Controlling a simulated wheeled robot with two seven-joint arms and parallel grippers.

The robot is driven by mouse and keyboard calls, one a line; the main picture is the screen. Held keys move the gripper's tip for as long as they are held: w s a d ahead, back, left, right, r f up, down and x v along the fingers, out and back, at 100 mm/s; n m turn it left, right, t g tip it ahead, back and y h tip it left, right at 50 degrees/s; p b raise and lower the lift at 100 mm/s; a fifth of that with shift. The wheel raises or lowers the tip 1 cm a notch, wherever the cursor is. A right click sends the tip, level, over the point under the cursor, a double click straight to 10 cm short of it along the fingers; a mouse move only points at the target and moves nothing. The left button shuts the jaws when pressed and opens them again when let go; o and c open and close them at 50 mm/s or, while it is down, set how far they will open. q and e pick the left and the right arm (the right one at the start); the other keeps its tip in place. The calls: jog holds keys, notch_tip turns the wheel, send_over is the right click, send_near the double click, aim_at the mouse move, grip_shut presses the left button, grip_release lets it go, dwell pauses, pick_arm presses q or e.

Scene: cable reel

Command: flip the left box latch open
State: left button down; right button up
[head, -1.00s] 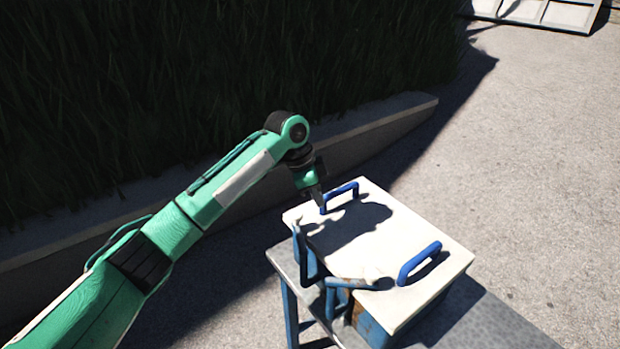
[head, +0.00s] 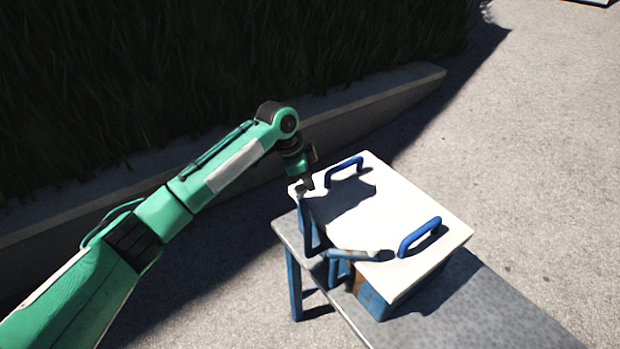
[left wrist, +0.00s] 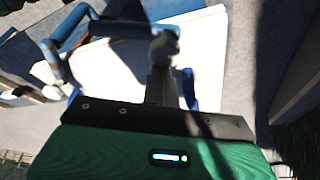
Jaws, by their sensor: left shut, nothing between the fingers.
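The box (head: 375,296) is blue with rust marks and has a flat white lid (head: 385,215). The left box latch (head: 307,235) is a blue bar at the left corner of the near side, standing roughly upright. Another blue latch (head: 345,256) with a pale end lies to its right, by the lid's edge. My left gripper (head: 307,185) is shut and empty, pointing down at the left latch's upper end. In the left wrist view its fingers (left wrist: 161,80) are right by a pale knob (left wrist: 164,46) on a blue bar; I cannot tell whether they touch. My right gripper is out of view.
Two blue handles stand up from the lid, one far (head: 345,170) and one near (head: 420,237). The box sits on a grey table (head: 470,315) with blue legs. A low wall (head: 380,107) and dark hedge lie behind; open pavement is at the right.

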pick_arm(q)
jog(key=n+p, duration=0.1)
jog(key=a+n+t+p, duration=0.1)
jog(key=p, duration=0.1)
jog(key=shift+s+a+r, duration=0.15)
jog(key=shift+a+r, duration=0.15)
jog(key=shift+r, duration=0.05)
jog(key=shift+s+a+f+n+p, duration=0.1)
jog(key=shift+a+n+p, duration=0.35)
jog(key=shift+p, duration=0.25)
jog(key=shift+a+f, duration=0.2)
